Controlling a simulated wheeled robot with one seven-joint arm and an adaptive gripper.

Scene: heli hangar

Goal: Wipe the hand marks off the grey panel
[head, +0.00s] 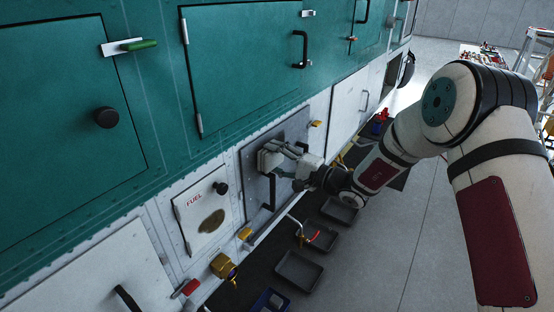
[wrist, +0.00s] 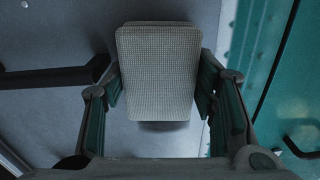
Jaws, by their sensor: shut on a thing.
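The grey panel (head: 253,188) is set in the lower white side of the teal helicopter, with a black handle (head: 270,192) on it. My gripper (head: 279,157) is at the panel's upper part. In the wrist view my gripper (wrist: 160,88) is shut on a pale, fine-checked wiping pad (wrist: 157,72), one finger on each side. The pad faces the grey panel (wrist: 60,30); I cannot tell whether it touches. The black handle (wrist: 55,77) is left of the pad there. I cannot make out hand marks; the pad and gripper hide part of the surface.
A white FUEL hatch (head: 203,211) with a brown stain is left of the panel. Dark trays (head: 299,270) lie on the floor below. Open floor is at right.

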